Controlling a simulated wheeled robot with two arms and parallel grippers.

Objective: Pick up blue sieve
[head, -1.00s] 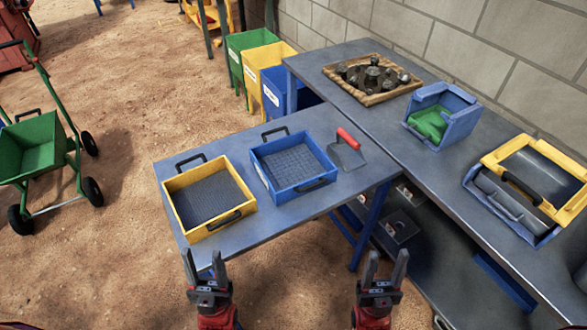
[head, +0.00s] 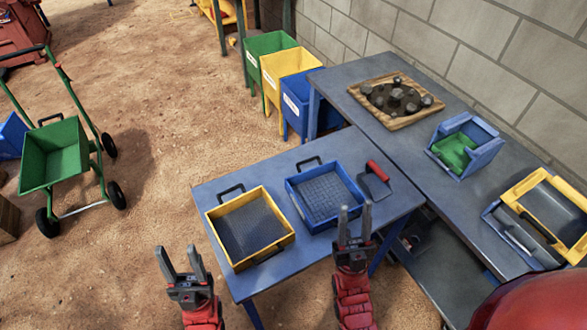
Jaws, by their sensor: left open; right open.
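The blue sieve (head: 325,194) is a square blue tray with a grey mesh floor and dark handles. It sits flat on the lower grey table (head: 230,283), right of the yellow sieve (head: 249,229). My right gripper (head: 355,223) is open and empty, its fingers pointing up in the picture just below the blue sieve's near right edge. A fingertip overlaps the near handle area, so contact cannot be told. My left gripper (head: 181,264) is open and empty, left of the table and lower than the yellow sieve.
A scoop with a red handle (head: 377,171) lies right of the blue sieve. The adjoining table holds a wooden tray of rocks (head: 438,113), a blue box with green inside (head: 465,146) and a yellow-blue machine (head: 549,212). A green cart (head: 53,155) stands left on open sand.

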